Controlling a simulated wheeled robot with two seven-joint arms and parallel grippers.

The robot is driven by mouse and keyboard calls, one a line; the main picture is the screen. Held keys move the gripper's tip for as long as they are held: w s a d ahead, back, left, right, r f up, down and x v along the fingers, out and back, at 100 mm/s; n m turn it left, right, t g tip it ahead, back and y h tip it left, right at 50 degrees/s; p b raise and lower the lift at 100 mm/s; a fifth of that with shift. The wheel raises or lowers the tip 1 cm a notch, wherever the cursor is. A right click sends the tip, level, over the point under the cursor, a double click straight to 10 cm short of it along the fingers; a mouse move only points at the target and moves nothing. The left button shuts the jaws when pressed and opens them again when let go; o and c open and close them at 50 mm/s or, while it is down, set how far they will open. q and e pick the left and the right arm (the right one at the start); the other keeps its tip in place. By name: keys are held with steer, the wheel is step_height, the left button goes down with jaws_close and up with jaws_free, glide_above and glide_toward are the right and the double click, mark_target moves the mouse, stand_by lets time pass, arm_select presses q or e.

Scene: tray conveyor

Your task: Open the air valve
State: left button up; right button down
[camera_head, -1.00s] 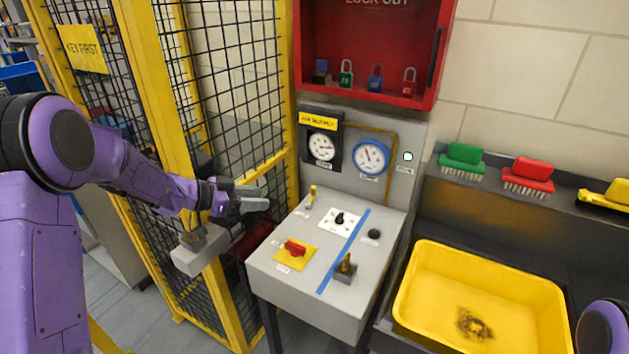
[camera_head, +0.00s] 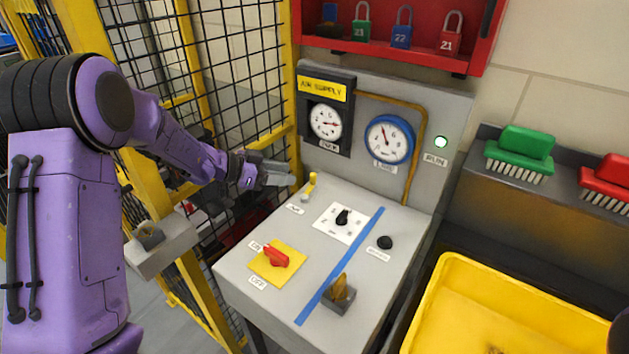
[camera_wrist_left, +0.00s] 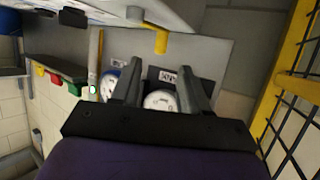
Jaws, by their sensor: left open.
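The air valve has a small yellow lever (camera_head: 310,186) standing up at the back left of the grey control box's top. A small label lies in front of it. In the left wrist view a yellow lever (camera_wrist_left: 161,41) shows beyond the fingertips, near the top. My left gripper (camera_head: 284,176) is open and empty, just left of the lever and apart from it. In the left wrist view its two fingers (camera_wrist_left: 162,82) point toward the panel with a gap between them. My right gripper is not in view.
The control box (camera_head: 240,268) also carries a red switch (camera_head: 275,256), a black knob (camera_head: 343,216), a black button (camera_head: 385,242) and a brass-coloured lever (camera_head: 341,289). Two gauges (camera_head: 326,121) (camera_head: 389,139) stand behind. A yellow mesh fence (camera_head: 181,65) is close on the left, a yellow tub (camera_head: 455,300) on the right.

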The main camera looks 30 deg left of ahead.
mark_target(309, 187)
arm_select(q)
steer(key=p+x, duration=0.1)
steer(key=x, duration=0.6)
steer(key=shift+w+d+f, duration=0.15)
steer(key=shift+w+f, duration=0.1)
steer(key=shift+c, duration=0.3)
